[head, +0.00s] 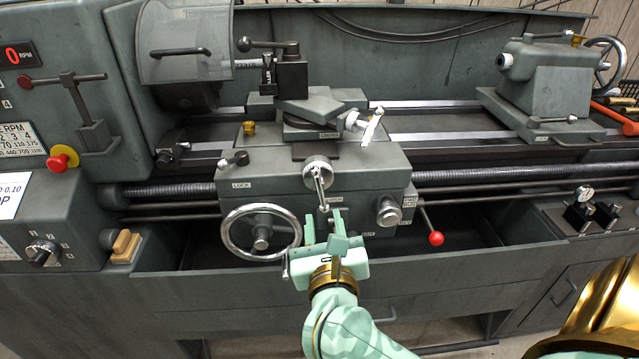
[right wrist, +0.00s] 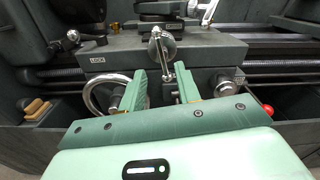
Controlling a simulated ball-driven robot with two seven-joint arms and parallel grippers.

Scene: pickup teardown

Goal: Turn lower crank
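The lower crank (head: 317,172) is a silver knob with a short handle on the front of the grey carriage. Its handle hangs down, tilted slightly right. In the right wrist view the crank (right wrist: 161,46) is ahead, in line with the gap between the fingers. My right gripper (head: 323,222) is open and empty, just below the handle's end. Its green fingers also show in the right wrist view (right wrist: 160,86). I cannot tell whether a finger touches the handle. A second, upper crank (head: 371,127) sits higher on the right. My left gripper is not in view.
A large handwheel (head: 262,232) is close left of my right gripper. A silver knob (head: 388,211) and a red-balled lever (head: 436,239) are on the right. The carriage (head: 225,177) stands above an open tray (head: 480,235). The tailstock (head: 545,75) is at the far right.

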